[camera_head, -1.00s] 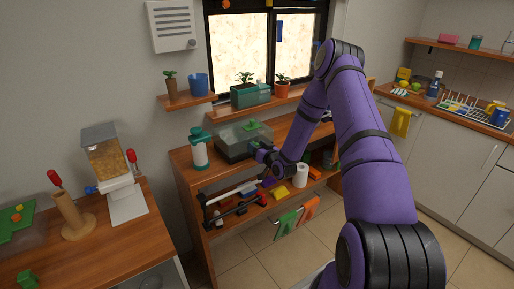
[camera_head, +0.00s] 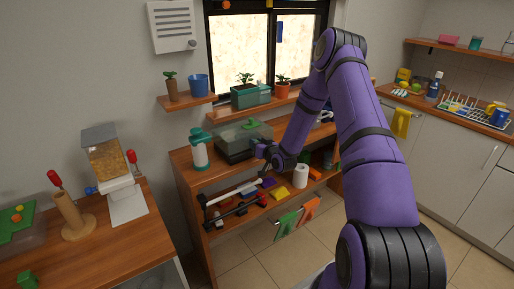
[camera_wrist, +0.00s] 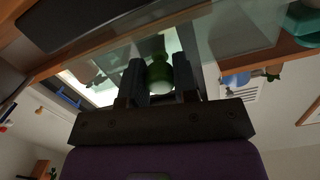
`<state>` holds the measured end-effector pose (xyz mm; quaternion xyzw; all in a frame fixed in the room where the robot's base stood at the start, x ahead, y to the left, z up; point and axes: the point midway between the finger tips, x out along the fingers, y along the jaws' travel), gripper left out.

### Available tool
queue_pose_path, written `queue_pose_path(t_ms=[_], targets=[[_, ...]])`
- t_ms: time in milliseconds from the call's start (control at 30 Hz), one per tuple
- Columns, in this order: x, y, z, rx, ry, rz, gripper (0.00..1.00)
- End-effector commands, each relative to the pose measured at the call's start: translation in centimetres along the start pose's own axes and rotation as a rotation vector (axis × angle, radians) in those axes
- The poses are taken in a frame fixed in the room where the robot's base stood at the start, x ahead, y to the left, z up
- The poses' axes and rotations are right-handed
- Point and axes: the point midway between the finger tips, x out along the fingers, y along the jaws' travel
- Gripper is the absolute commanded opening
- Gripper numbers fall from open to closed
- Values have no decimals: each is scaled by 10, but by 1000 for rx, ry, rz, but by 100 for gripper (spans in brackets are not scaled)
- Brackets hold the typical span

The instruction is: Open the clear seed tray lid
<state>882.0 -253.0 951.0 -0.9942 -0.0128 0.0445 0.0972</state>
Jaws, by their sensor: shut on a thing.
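The clear seed tray (camera_head: 233,152) stands on top of the wooden shelf unit, below the window. Its see-through lid (camera_head: 236,131) shows over it, with green showing near the top. In the wrist view the lid (camera_wrist: 235,35) is a translucent pane across the top. My gripper (camera_head: 259,147) is at the tray's front right side. In the wrist view my gripper (camera_wrist: 160,78) is shut on a green handle (camera_wrist: 158,70) with a pale rounded end, held between the two fingers. I cannot tell how far the lid is tilted.
A white bottle with a teal top (camera_head: 199,150) stands close left of the tray. A teal planter (camera_head: 246,97) and an orange pot (camera_head: 283,91) sit on the sill shelf above. A paper roll (camera_head: 301,176) and several items fill the lower shelf.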

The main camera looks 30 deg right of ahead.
Motion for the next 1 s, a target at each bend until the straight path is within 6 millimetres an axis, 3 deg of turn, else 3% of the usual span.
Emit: queue_pose_path(t_ms=[667,1000], targets=[[37,-17,-87,-2,-463,93,0],[61,-22,-113,-1,-453,90,0]])
